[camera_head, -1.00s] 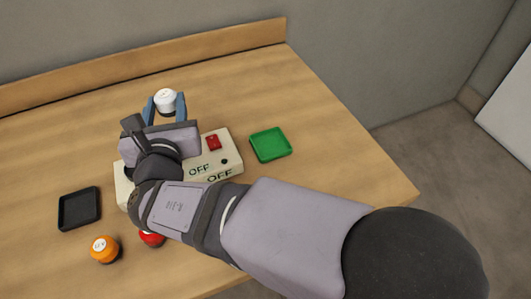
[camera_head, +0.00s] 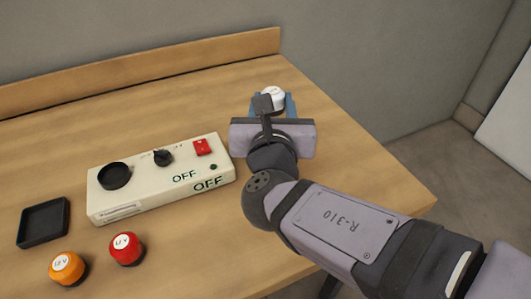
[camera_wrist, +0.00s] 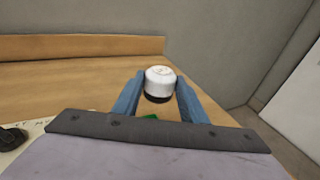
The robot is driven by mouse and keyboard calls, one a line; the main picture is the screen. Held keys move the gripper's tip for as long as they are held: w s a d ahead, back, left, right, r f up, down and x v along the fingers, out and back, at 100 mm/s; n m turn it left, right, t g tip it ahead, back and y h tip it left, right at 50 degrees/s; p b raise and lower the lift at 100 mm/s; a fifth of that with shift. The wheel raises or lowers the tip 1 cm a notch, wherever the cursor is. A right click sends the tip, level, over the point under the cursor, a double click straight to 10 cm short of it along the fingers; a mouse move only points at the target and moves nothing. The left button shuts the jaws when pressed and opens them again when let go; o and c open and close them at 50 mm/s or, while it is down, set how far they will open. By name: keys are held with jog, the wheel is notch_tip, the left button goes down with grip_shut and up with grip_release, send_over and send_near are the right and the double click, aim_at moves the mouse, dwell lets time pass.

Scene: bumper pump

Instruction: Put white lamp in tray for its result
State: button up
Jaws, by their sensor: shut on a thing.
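The white lamp (camera_head: 272,97), a round white cap on a dark base, is held between the blue fingers of my gripper (camera_head: 271,106). In the wrist view the white lamp (camera_wrist: 160,80) sits upright between both fingertips (camera_wrist: 158,92). The green tray is hidden behind my gripper in the head view; only a small green bit of it (camera_wrist: 150,117) shows below the lamp in the wrist view. The black tray (camera_head: 43,222) lies empty at the left of the table.
The cream tester box (camera_head: 145,196) has an empty round black socket (camera_head: 115,176), a black knob (camera_head: 162,157), a red switch (camera_head: 202,147) and "OFF" labels. An orange lamp (camera_head: 67,268) and a red lamp (camera_head: 126,249) stand in front of it. A wooden ledge (camera_head: 140,68) runs along the back.

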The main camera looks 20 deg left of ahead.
jog(key=shift+n+y, duration=0.3)
jog(key=shift+y, duration=0.3)
jog(key=shift+s+a+f+b, duration=0.15)
jog(key=shift+f+b, duration=0.35)
jog(key=shift+f, duration=1.4)
jog(key=shift+s+a+f+b, duration=0.15)
jog(key=shift+f+b, duration=0.4)
jog(key=shift+f, duration=1.3)
jog(key=shift+s+a+f+b, duration=0.1)
jog(key=shift+a+f+b, duration=0.3)
jog(key=shift+f, duration=1.5)
jog(key=shift+d+f+b, duration=0.15)
jog(key=shift+f+b, duration=0.1)
jog(key=shift+b, duration=0.15)
jog(key=o, duration=1.2)
jog(key=shift+r, duration=0.1)
jog(key=shift+w+r+p, duration=0.1)
jog(key=shift+r+p, duration=0.05)
jog(key=shift+p, duration=0.15)
jog(key=v, duration=0.6)
jog(key=shift+r+p, duration=0.2)
jog(key=shift+p, duration=0.15)
jog(key=shift+v, duration=0.8)
